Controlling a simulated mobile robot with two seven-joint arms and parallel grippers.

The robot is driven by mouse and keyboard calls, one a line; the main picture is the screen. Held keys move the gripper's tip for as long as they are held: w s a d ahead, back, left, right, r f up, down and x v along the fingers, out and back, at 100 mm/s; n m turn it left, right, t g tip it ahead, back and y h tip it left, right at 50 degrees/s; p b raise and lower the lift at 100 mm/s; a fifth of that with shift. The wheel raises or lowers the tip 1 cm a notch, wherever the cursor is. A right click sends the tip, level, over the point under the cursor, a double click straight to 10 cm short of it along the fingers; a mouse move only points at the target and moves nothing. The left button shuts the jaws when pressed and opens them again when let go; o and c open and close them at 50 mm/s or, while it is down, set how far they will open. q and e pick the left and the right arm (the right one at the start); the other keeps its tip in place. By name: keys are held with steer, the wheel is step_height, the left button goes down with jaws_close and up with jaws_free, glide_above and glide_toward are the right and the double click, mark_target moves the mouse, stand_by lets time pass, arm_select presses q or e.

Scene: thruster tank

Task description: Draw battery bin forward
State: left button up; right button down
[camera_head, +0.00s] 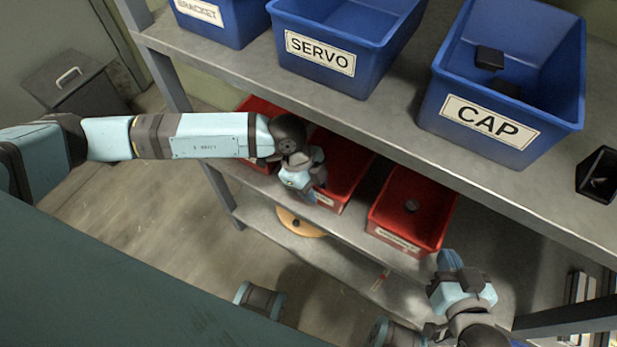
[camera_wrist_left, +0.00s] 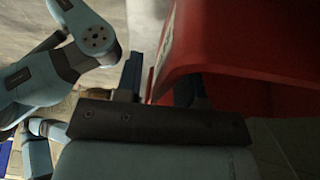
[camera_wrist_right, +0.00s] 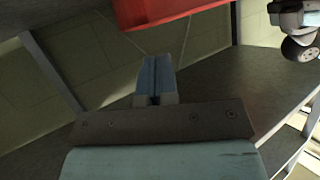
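Several red bins stand on the lower shelf; their labels are too small or covered to read, so I cannot tell which is the battery bin. My left gripper (camera_head: 308,184) is at the front of the middle red bin (camera_head: 346,168). In the left wrist view a red bin (camera_wrist_left: 240,35) fills the upper right. The left gripper's fingers (camera_wrist_left: 163,88) are apart. One is outside the bin's labelled face with a small gap; the other is partly hidden by the bin. My right gripper (camera_head: 450,262) is below the right red bin (camera_head: 440,222). Its fingers (camera_wrist_right: 155,78) are together and empty.
Blue bins marked SERVO (camera_head: 320,50) and CAP (camera_head: 490,127) stand on the upper shelf (camera_head: 400,140), which overhangs the red bins. A round orange-brown object (camera_head: 300,224) lies below the middle bin. Open floor (camera_head: 150,200) lies to the left.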

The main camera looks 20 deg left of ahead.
arm_select(q)
steer(key=shift+d+f, duration=0.15)
steer(key=shift+f, duration=0.15)
jaws_close()
arm_select(e)
steer(key=shift+w+a+r, duration=0.2)
steer(key=shift+r, duration=0.35)
arm_select(q)
steer(key=shift+s, duration=0.1)
